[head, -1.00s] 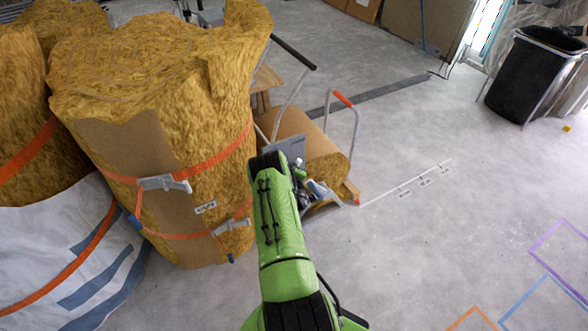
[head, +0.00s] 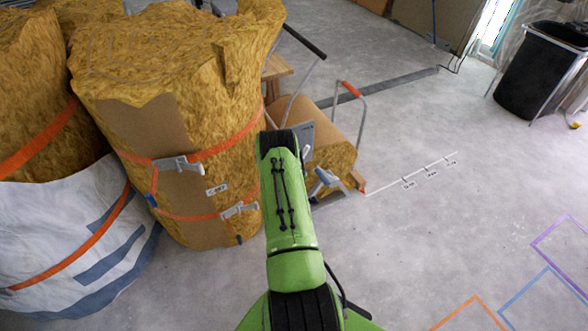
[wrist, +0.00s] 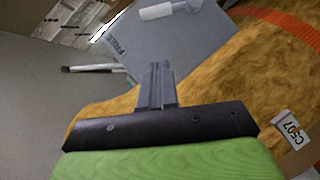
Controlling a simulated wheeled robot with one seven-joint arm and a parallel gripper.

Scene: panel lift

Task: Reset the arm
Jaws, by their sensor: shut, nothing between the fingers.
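My green arm (head: 291,215) reaches up the middle of the head view, in front of the floor and beside a strapped insulation roll. Its far end hides my gripper there. In the wrist view my gripper (wrist: 156,85) shows as two dark fingers pressed together, shut and empty. Behind them are a grey panel marked FREE (wrist: 165,38) and the yellow-brown surface of the roll (wrist: 215,80) with a C507 tag (wrist: 290,130). I cannot tell how far the fingertips are from these surfaces.
The strapped roll (head: 185,125) stands close on the left, with a white bag (head: 60,240) beside it. A cart (head: 330,120) with a handle and an insulation piece stands just beyond the arm. A black bin (head: 540,75) is far right. Floor at right is clear, with taped outlines.

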